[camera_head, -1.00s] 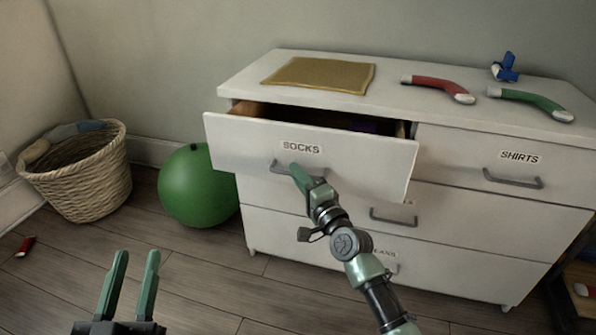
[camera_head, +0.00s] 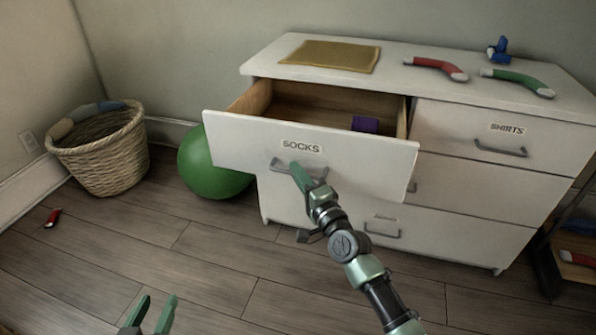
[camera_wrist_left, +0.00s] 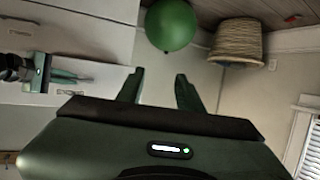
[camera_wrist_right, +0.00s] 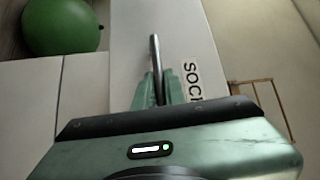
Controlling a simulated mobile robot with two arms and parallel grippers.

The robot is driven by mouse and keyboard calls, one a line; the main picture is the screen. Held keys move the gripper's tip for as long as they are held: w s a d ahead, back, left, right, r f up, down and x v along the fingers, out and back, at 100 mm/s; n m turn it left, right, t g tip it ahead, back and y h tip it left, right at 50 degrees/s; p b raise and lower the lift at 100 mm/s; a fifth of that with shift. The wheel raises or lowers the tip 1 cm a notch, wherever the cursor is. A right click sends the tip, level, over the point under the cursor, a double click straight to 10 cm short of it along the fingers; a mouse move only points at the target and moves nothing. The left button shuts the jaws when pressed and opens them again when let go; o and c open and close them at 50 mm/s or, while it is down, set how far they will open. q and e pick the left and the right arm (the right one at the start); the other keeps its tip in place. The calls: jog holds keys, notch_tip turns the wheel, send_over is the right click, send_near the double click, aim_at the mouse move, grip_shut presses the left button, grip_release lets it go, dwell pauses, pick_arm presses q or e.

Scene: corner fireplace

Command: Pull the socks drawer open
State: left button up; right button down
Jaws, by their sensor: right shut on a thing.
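The socks drawer (camera_head: 235,145) at the top left of the white dresser stands well open, its wooden inside showing a purple item (camera_head: 366,124). Its front carries the SOCKS label. My right gripper (camera_head: 299,174) is shut on the grey drawer handle (camera_head: 281,165); the right wrist view shows the handle (camera_wrist_right: 155,50) between the fingers (camera_wrist_right: 157,88). My left gripper (camera_head: 150,312) is open and empty, low over the floor at the bottom of the head view. Its spread fingers (camera_wrist_left: 160,90) also show in the left wrist view.
A green ball (camera_head: 205,168) sits on the floor beside the dresser. A wicker basket (camera_head: 108,160) stands further left. A yellow cloth (camera_head: 332,55), red and green socks and a blue object (camera_head: 499,48) lie on the dresser top (camera_head: 395,85). The floor in front is mostly clear.

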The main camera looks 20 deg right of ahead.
jog(key=c, duration=1.5)
grip_release()
